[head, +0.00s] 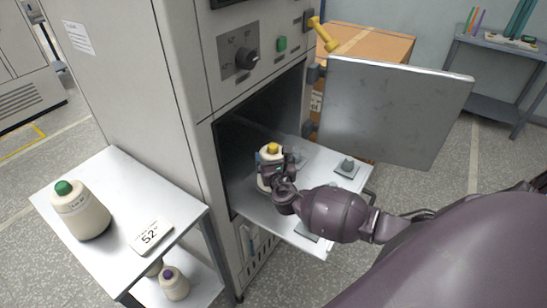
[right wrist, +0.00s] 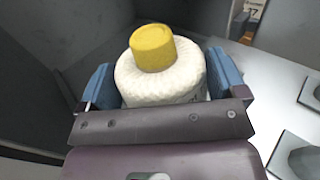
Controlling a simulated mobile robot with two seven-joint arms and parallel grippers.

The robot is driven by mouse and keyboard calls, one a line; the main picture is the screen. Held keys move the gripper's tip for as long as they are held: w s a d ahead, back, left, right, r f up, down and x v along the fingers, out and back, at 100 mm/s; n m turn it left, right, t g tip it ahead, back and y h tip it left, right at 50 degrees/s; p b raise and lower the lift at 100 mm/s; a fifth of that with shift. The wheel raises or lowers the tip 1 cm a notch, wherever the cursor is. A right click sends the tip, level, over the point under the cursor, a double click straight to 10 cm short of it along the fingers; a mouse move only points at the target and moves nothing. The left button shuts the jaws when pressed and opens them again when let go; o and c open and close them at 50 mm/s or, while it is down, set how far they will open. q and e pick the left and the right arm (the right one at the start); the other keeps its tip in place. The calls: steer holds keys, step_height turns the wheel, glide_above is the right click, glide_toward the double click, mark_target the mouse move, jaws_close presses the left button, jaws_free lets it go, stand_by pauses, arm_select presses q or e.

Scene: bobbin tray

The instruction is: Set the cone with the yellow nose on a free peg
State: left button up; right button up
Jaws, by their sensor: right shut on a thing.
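The cone with the yellow nose (right wrist: 160,80) is a white wound cone. It shows upright in the head view (head: 265,154), over the left part of the pulled-out metal tray (head: 262,213). My right gripper (head: 273,172) is shut on it; in the right wrist view the blue finger pads of the gripper (right wrist: 165,85) press on both its sides. The cone's base is hidden behind my gripper, so I cannot tell whether it sits on a peg. A bare peg (head: 346,167) stands at the tray's right back. Another square peg base (head: 307,231) shows at the front, partly hidden by my arm. My left gripper is not in view.
The cabinet door (head: 392,112) stands open to the right of the tray.

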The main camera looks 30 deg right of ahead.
steer(key=shift+f+b, duration=0.3)
steer(key=shift+f, duration=0.1)
steer(key=shift+f+b, duration=0.3)
steer(key=shift+f, duration=0.1)
steer(key=o, duration=1)
steer(key=shift+o, duration=0.8)
steer(key=shift+s+f, duration=0.1)
steer(key=shift+s, duration=0.05)
steer(key=v, duration=1)
steer(key=shift+s+a, duration=0.2)
